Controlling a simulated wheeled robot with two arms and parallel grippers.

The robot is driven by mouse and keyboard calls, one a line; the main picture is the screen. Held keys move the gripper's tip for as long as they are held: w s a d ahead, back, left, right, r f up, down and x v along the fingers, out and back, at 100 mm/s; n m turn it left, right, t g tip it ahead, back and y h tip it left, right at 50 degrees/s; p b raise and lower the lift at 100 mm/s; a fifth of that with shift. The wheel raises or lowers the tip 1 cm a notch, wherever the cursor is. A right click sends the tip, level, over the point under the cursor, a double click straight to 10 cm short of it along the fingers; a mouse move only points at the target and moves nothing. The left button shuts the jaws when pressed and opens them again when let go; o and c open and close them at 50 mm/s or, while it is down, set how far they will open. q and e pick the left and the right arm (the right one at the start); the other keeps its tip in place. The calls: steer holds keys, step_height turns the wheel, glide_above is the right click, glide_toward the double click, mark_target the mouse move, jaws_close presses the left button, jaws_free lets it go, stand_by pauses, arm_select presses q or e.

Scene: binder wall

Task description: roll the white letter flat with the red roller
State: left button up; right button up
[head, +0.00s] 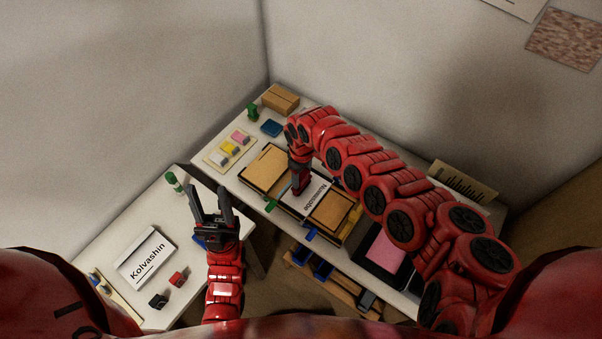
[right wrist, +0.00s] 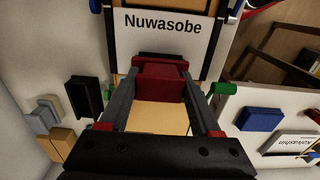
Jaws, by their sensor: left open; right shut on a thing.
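A white letter printed "Nuwasobe" (head: 316,192) lies between two tan boards on the back table; it also shows at the top of the right wrist view (right wrist: 165,38). My right gripper (head: 299,184) is shut on the red roller (right wrist: 160,82), which sits between its fingers at the near edge of the letter. Whether the roller touches the letter is hard to tell. The fingers and the roller hide part of the letter in the head view. My left gripper (head: 212,203) is open and empty, above the right edge of the left table.
A white "Kolvashin" card (head: 146,257), a red block (head: 178,278) and a black block (head: 158,300) lie on the left table. Tan boards (head: 267,169) (head: 329,210) flank the letter. A tray of coloured pieces (head: 219,158) and a cardboard box (head: 281,98) stand further back.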

steer(key=shift+s+d+r+p, duration=0.15)
steer(key=shift+s+d+p, duration=0.45)
steer(key=shift+p, duration=0.55)
steer(key=shift+d, duration=0.15)
steer(key=shift+s+d+p, duration=0.15)
steer(key=shift+d+p, duration=0.15)
steer(key=shift+p, duration=0.35)
steer(key=shift+s+d+p, duration=0.55)
steer(key=shift+d+p, duration=0.1)
steer(key=shift+p, duration=0.2)
steer(key=shift+f, duration=0.2)
